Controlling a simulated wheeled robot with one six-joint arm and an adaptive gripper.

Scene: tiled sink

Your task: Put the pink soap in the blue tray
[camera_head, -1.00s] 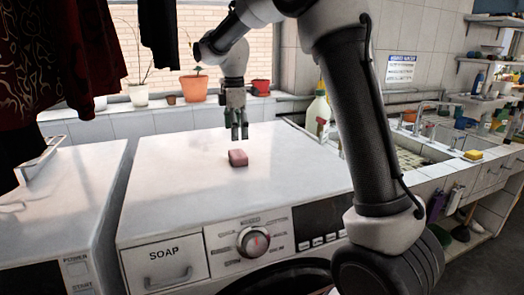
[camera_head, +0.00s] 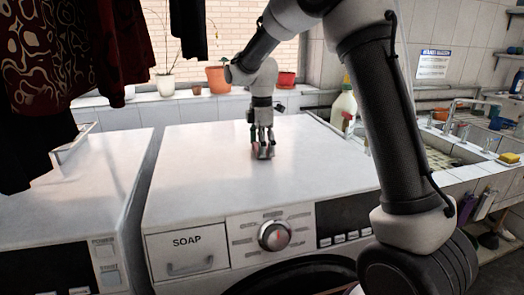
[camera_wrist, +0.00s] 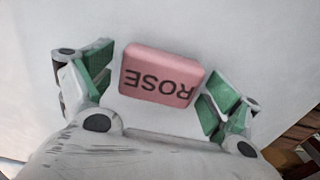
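The pink soap (camera_wrist: 160,76), a rounded block marked ROSE, lies on the white top of the washing machine (camera_head: 215,180). In the wrist view it sits between the green-padded fingers of my gripper (camera_wrist: 158,88). The fingers are open around it, with a narrow gap at the left pad; the right pad is very close, and I cannot tell whether it touches. In the head view my gripper (camera_head: 263,153) is down at the machine top and hides most of the soap.
A tiled sink with a tap (camera_head: 452,108) is at the right, with a yellow sponge (camera_head: 509,157) on its edge. A spray bottle (camera_head: 343,110) stands behind the machine's right corner. Potted plants line the sill. Dark clothes hang at the left. The machine top is otherwise clear.

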